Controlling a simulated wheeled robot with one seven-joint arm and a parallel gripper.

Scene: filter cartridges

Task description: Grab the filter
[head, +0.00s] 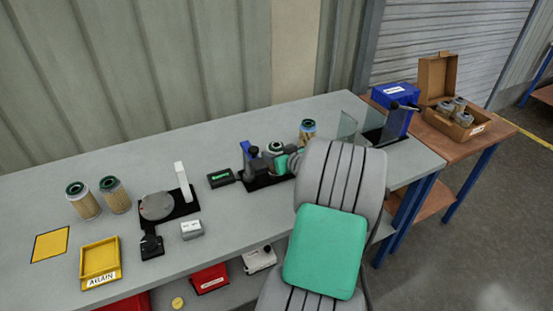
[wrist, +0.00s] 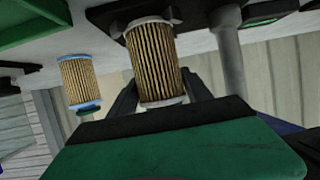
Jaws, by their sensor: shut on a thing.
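A pleated tan filter (wrist: 153,62) stands between the two dark fingers of my gripper (wrist: 160,92) in the wrist view, which shows the bench upside down. The fingers are shut on its sides, near one end cap.
Two green-capped filters (head: 84,203) stand at the bench's left, near a yellow tray (head: 100,263) and a round-plate device (head: 157,207). A clear panel (head: 347,125) stands at right. A cardboard box (head: 437,75) with several filters sits on the brown side table.

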